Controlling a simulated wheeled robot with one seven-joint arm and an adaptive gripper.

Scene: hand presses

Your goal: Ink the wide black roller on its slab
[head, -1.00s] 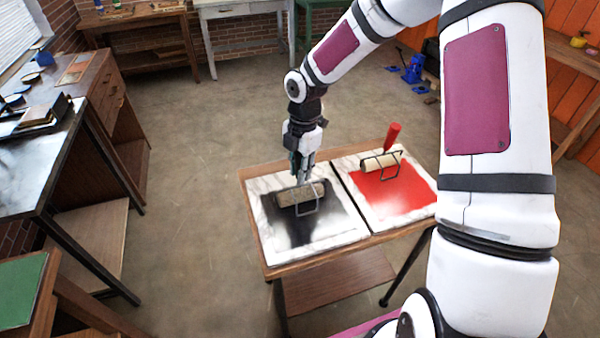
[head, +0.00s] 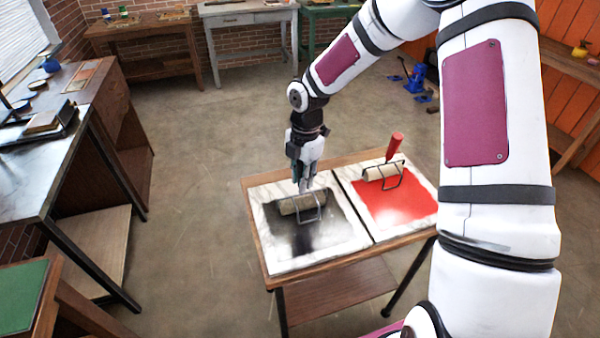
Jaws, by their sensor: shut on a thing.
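The roller looks to be touching the slab, though the contact itself is hard to see. How much ink is on the cylinder cannot be told.
The right slab (head: 431,177) bears red ink (head: 400,208) and a second roller with a red handle (head: 394,147). Both slabs share a small wooden table (head: 262,232). A dark-topped bench (head: 47,165) stands at left. Bare floor (head: 190,200) lies between.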

